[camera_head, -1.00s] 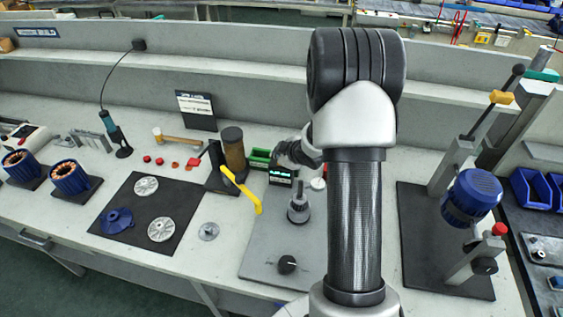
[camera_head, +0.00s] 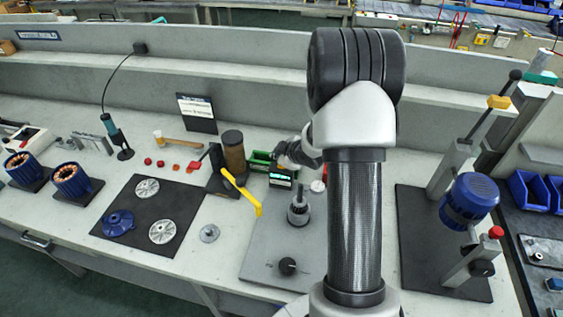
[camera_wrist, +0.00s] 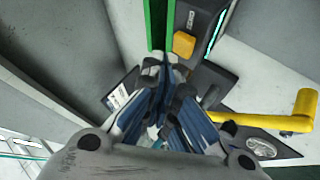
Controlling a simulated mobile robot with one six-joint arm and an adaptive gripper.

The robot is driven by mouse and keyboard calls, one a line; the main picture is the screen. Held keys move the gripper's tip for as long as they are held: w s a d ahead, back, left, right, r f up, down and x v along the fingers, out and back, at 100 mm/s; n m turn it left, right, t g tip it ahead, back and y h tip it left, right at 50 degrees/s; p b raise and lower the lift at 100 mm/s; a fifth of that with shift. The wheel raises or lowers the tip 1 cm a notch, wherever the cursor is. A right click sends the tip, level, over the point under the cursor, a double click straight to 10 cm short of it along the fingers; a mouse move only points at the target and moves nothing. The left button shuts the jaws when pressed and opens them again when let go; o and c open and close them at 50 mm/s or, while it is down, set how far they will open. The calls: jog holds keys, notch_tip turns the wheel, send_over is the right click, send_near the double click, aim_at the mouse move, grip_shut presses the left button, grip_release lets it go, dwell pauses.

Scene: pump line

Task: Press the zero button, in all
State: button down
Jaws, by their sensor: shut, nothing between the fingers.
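A small black display unit (camera_head: 281,176) with a lit cyan-green screen stands at the back of the grey plate, beside the yellow lever. In the wrist view, the unit (camera_wrist: 208,72) shows its screen edge-on and an orange-yellow button (camera_wrist: 184,43) on it. I take this for the zero button; no label is readable. My gripper (camera_wrist: 166,66) is shut and empty, its fingertips close to the button in the picture. I cannot tell whether they touch the unit. In the head view my arm's end is above and behind the unit, and the fingertips cannot be made out.
The yellow lever (camera_head: 242,190) is left of the unit; it also shows in the wrist view (camera_wrist: 290,117). A dark cylinder (camera_head: 233,152) is at left. A chuck-like tool (camera_head: 298,210) and black knob (camera_head: 287,265) are on the plate.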

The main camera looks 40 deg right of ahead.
aim_at(279, 166)
dwell(0.3)
notch_tip(279, 166, up, 5)
jog(key=p, duration=0.4)
jog(key=shift+r+p, duration=0.1)
jog(key=shift+p, duration=0.2)
dwell(0.6)
